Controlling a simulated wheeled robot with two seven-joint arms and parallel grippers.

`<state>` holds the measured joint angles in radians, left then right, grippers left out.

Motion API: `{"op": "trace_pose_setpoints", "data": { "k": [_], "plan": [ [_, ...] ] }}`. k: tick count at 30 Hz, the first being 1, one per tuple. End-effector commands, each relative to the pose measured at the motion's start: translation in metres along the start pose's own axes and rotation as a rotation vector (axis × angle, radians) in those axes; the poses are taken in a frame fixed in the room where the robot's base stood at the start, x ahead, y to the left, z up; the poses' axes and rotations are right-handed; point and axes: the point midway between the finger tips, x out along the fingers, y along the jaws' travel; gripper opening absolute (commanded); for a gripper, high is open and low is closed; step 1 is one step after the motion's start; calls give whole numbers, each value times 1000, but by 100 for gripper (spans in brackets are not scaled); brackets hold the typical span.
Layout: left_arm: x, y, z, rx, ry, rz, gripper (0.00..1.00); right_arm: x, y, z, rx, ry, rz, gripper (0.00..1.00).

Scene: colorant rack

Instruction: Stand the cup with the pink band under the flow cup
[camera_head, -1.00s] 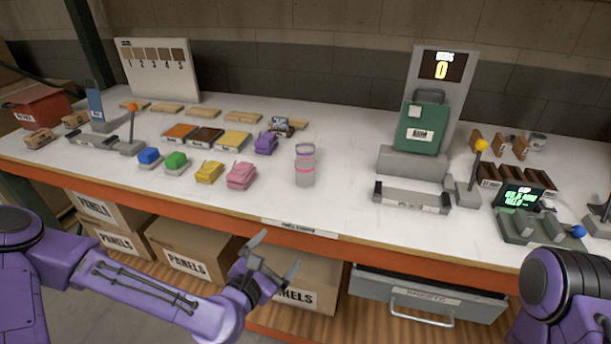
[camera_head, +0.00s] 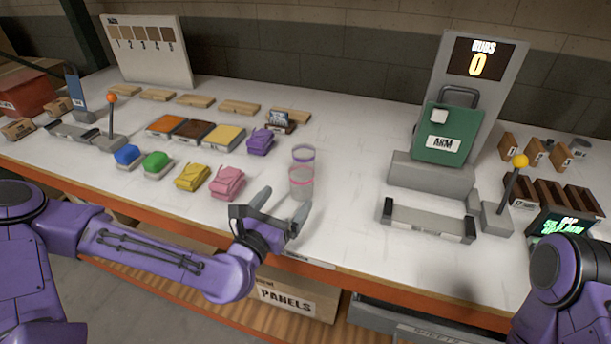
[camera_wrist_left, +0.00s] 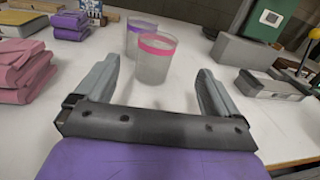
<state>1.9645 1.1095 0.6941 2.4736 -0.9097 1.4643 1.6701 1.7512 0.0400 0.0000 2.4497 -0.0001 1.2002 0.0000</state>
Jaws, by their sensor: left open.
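The translucent cup with the pink band (camera_head: 300,176) stands upright on the bench. It also shows in the left wrist view (camera_wrist_left: 153,68). A similar cup with a purple band (camera_head: 303,153) stands just behind it. My left gripper (camera_head: 287,199) is open and empty at the bench's front edge, just in front of the pink-banded cup. In the left wrist view the cup sits ahead, between the lines of the two spread fingers, not gripped. I cannot pick out a flow cup in these views. My right gripper is out of view.
Pink cloths (camera_head: 227,182) and yellow cloths (camera_head: 193,177) lie left of the cups. The bench between cups and cradle is clear.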

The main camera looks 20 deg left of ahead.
Motion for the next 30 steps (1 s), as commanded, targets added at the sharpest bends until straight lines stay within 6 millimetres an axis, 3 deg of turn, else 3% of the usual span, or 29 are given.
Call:
{"op": "trace_pose_setpoints", "data": {
  "k": [1, 3, 9, 11, 17, 24, 30],
  "plan": [
    [4, 1, -11, 2, -4, 2, 96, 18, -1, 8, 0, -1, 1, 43],
    [11, 1, -14, 4, -6, 2, 96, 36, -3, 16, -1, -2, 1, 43],
    [23, -1, -12, -1, -5, -5, 96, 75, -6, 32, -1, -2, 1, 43],
    [33, -1, 0, 3, 0, -5, 96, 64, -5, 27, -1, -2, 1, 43],
    [55, 1, 2, 1, 2, -3, 96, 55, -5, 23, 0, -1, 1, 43],
    [95, 8, 3, 1, 2, -2, 96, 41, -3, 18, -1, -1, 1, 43],
    [102, 8, 2, 0, 1, -2, 96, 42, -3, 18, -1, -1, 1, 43]
  ]
}}
